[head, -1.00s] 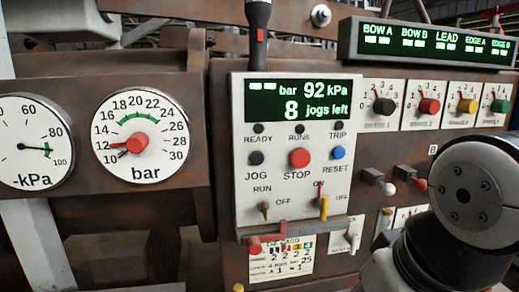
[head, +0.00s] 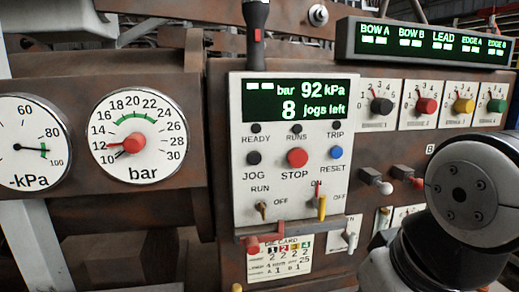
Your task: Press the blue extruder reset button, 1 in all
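The blue reset button (head: 336,153) sits on the right of the white control panel (head: 290,213), above the word RESET. The red STOP button (head: 297,157) and the black JOG button (head: 254,158) are in the same row to its left. The green display (head: 301,101) above reads 92 kPa and 8 jogs left. My arm shows at the lower right, to the right of the panel and apart from the blue button. My gripper is not in view.
Several coloured knobs (head: 427,105) line the right, below a long lit display (head: 430,42). Two switch levers (head: 321,208) stick out low on the panel, above a ledge (head: 292,227). Push-pull knobs (head: 385,187) project near my arm. Two round gauges (head: 138,137) are at left.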

